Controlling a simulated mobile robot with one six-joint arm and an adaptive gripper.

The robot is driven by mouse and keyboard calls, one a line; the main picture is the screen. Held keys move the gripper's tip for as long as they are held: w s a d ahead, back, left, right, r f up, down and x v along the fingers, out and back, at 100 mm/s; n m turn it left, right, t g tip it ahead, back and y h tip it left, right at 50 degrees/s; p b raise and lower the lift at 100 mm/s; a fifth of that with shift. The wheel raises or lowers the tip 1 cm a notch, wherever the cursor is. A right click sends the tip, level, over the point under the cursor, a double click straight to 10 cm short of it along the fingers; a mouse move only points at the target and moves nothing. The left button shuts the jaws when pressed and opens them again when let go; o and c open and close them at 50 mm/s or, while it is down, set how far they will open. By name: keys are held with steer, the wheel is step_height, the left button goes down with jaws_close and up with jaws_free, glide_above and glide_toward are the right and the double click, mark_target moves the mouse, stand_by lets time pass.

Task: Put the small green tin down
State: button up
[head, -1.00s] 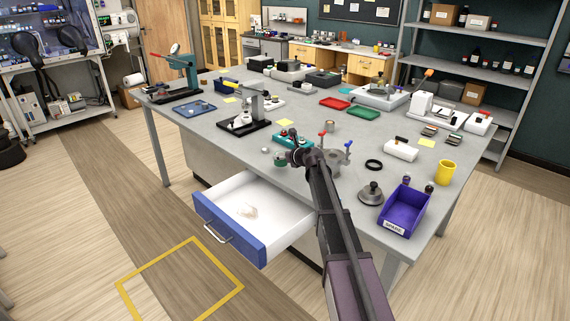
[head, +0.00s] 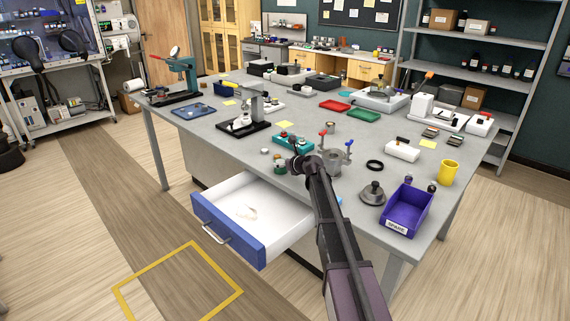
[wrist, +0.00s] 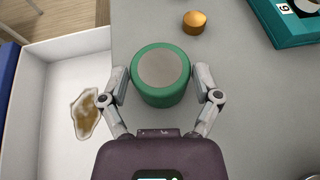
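The small green tin (wrist: 160,75), with a grey disc on top, shows upright in the wrist view between the fingers of my gripper (wrist: 163,78). Narrow gaps seem to show between the fingertips and the tin's sides, so the gripper looks open around it. The tin appears to stand on the grey tabletop (wrist: 245,120), close to the edge above the drawer. In the head view the tin (head: 280,168) is small, beside my gripper (head: 294,158); its underside is hidden.
The open white drawer (wrist: 50,130) with a blue front (head: 228,233) lies just left, a brownish patch (wrist: 85,114) inside. A small brass cylinder (wrist: 194,22) and teal box (wrist: 290,20) stand beyond the tin. A purple bin (head: 406,210) is at right.

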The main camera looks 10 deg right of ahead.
steer(key=shift+o, duration=0.2)
steer(key=shift+r, duration=0.1)
steer(key=shift+r, duration=0.15)
steer(key=p+v, duration=0.5)
steer(key=v, duration=0.7)
stand_by(0.7)
steer(key=shift+s+a+f+n, duration=0.25)
steer(key=shift+s+a+n, duration=0.15)
steer(key=shift+s, duration=0.1)
steer(key=s+a+f+n+g+h, duration=0.1)
steer(key=s+f+n+g+h, duration=0.1)
steer(key=s+n, duration=0.8)
steer(key=s+a+f+n+g+h, duration=0.2)
steer(key=s+f+n+g, duration=0.3)
steer(key=s+n, duration=0.5)
steer(key=s+a+f+n+g+h, duration=0.1)
steer(key=s+f+n+g, duration=0.3)
steer(key=s+n, duration=0.5)
steer(key=s+g+h, duration=0.1)
steer(key=s, duration=0.3)
steer(key=shift+s+a+n, duration=0.2)
steer(key=shift+s+n, duration=0.15)
steer(key=shift+n, duration=0.05)
